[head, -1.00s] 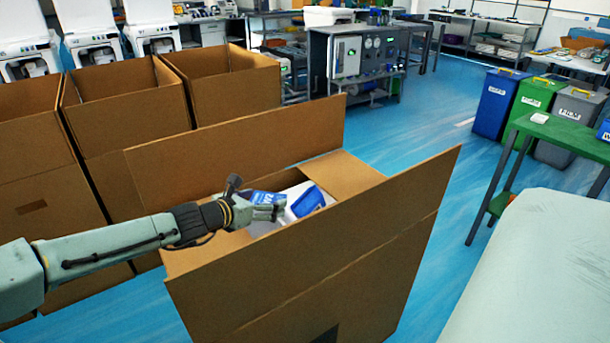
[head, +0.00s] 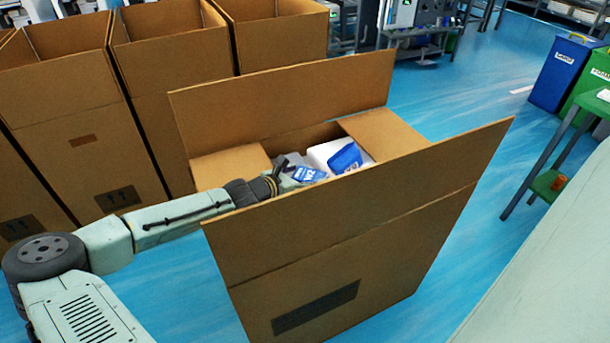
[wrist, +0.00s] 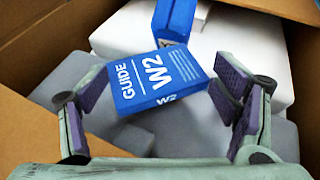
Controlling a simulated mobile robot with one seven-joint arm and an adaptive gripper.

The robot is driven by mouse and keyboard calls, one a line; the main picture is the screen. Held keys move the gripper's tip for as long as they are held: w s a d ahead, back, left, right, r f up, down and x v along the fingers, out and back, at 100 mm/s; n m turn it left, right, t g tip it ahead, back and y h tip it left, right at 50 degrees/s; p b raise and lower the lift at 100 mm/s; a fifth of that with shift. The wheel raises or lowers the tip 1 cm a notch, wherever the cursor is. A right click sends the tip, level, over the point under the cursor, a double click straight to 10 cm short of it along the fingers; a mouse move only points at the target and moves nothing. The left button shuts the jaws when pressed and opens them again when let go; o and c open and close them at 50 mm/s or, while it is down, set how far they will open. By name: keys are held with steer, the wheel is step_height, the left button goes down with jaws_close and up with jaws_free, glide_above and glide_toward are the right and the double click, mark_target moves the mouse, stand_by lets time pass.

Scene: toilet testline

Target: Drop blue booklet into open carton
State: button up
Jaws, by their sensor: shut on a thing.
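The blue booklet (wrist: 150,82), marked "GUIDE W2", lies between the two finger pads of my gripper (head: 287,181) in the wrist view. The gripper is shut on it by its sides. In the head view the booklet (head: 309,174) shows at the opening of the open carton (head: 340,235), whose flaps stand up or fold out. The near flap hides part of my gripper. A white box (wrist: 255,65), grey blocks (wrist: 75,80) and another blue item (wrist: 176,18) lie inside the carton, below and beyond the booklet.
Several tall open cartons (head: 165,90) stand in a row behind and to the left. A green table (head: 590,105) and a blue bin (head: 567,72) are at the right. A pale surface (head: 540,260) fills the lower right. Blue floor lies clear between.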

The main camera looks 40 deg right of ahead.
steer(key=shift+f, duration=0.15)
steer(key=shift+f+b, duration=0.55)
steer(key=shift+b, duration=0.1)
